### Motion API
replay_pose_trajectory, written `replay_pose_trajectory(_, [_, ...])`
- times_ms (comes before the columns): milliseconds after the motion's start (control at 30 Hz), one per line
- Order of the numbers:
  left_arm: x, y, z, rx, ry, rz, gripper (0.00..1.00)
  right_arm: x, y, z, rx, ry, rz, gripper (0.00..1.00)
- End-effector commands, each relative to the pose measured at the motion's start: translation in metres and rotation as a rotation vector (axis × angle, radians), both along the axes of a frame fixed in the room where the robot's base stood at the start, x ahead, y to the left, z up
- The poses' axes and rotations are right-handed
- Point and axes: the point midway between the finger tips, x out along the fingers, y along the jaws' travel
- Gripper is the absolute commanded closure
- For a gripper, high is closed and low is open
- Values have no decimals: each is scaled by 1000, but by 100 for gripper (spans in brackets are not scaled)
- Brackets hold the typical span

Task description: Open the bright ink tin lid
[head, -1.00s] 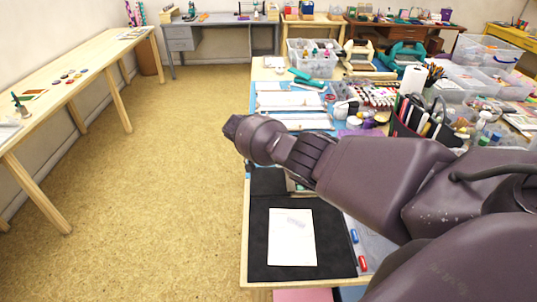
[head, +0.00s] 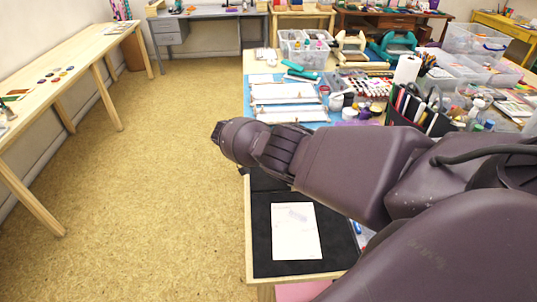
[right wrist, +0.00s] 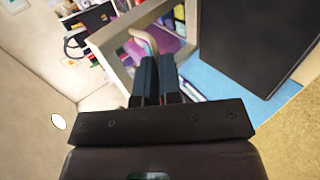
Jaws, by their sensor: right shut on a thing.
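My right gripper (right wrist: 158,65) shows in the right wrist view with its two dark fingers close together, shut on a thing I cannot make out. A curved pinkish-tan strip (right wrist: 145,40) shows just past the fingertips; I cannot tell whether they touch it. I cannot pick out the bright ink tin or its lid in either view. In the head view my right arm crosses the work table (head: 252,225) from the right, and its gripper is hidden there. My left gripper is not in view.
A dark mat (head: 262,262) with a white sheet (head: 296,231) lies at the table's near end. Behind my arm stand a pen holder (head: 415,105), clear bins (head: 305,47) and several craft supplies. The floor to the left is clear, with a long side table (head: 85,62) beyond.

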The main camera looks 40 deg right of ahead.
Motion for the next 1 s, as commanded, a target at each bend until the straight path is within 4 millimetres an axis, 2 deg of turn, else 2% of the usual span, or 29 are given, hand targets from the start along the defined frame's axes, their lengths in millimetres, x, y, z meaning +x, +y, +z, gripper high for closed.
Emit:
replay_pose_trajectory(33, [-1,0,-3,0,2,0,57,-6,6,-15,22,7,3,100])
replay_pose_trajectory(100, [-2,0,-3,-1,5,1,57,-6,6,-15,22,7,3,87])
replay_pose_trajectory(233, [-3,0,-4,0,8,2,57,-6,6,-15,22,7,4,68])
replay_pose_trajectory(667, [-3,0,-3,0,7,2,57,-2,7,-8,18,3,6,68])
replay_pose_trajectory(1000, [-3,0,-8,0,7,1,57,20,42,21,17,2,6,68])
